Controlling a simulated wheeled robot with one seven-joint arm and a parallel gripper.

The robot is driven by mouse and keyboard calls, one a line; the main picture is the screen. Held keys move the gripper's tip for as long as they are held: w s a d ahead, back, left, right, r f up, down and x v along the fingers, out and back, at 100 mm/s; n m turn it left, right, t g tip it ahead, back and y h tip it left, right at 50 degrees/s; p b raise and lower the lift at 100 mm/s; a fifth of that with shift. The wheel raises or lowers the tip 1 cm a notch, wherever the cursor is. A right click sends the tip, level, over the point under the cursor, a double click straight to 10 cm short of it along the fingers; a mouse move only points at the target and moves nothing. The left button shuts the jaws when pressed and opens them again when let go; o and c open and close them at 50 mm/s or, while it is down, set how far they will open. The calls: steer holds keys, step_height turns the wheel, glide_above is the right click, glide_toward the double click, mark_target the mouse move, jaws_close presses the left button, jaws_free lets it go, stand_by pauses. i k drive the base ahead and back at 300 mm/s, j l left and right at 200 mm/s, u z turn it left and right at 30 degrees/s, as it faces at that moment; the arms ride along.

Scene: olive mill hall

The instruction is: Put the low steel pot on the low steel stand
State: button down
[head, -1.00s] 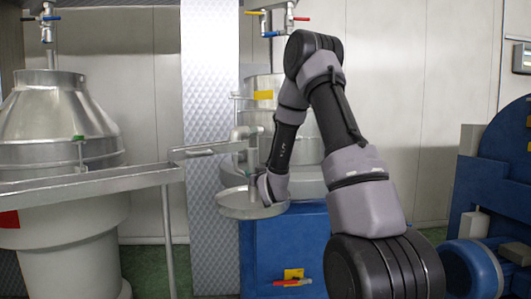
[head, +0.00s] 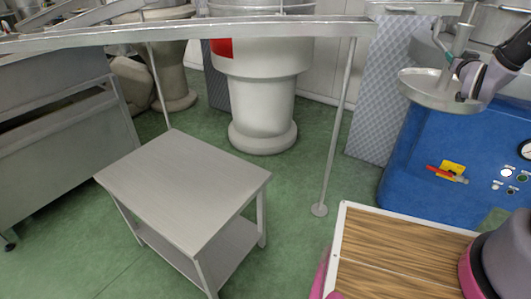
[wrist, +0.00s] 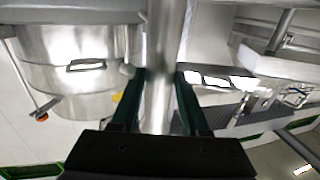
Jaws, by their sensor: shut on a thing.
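The low steel pot (head: 425,95) is a shallow round dish with a tall upright post. It hangs in the air at the upper right of the head view, near the blue cabinet's top left. My gripper (head: 452,57) is shut on the post, which also runs between its dark fingers in the wrist view (wrist: 160,80). The pot looks about level. The low steel stand (head: 185,185), a small table with a flat bare top and a lower shelf, is on the floor at left, well away from the pot. The dish is not clearly seen in the wrist view.
A long steel trough on thin legs (head: 190,30) crosses the back, its right end near the pot. A blue cabinet (head: 445,160) with controls stands at right. A large grey vessel (head: 260,90) is behind. Green floor lies open around the stand.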

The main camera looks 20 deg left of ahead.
mark_target(200, 187)
steer(key=k+u, duration=0.45)
steer(key=u, duration=2.55)
steer(key=l+u, duration=0.55)
steer(key=u, duration=0.15)
steer(key=k+l, duration=0.2)
steer(key=l, duration=0.2)
steer(key=k+l, duration=0.15)
steer(key=l, duration=0.25)
steer(key=k+l, duration=0.2)
steer(key=l, duration=0.2)
steer(key=k+l, duration=0.15)
steer(key=l, duration=0.25)
steer(key=k+l, duration=0.2)
steer(key=l, duration=0.2)
steer(key=k+l, duration=0.15)
steer(key=l, duration=0.25)
steer(key=k+l, duration=0.2)
steer(key=l, duration=0.2)
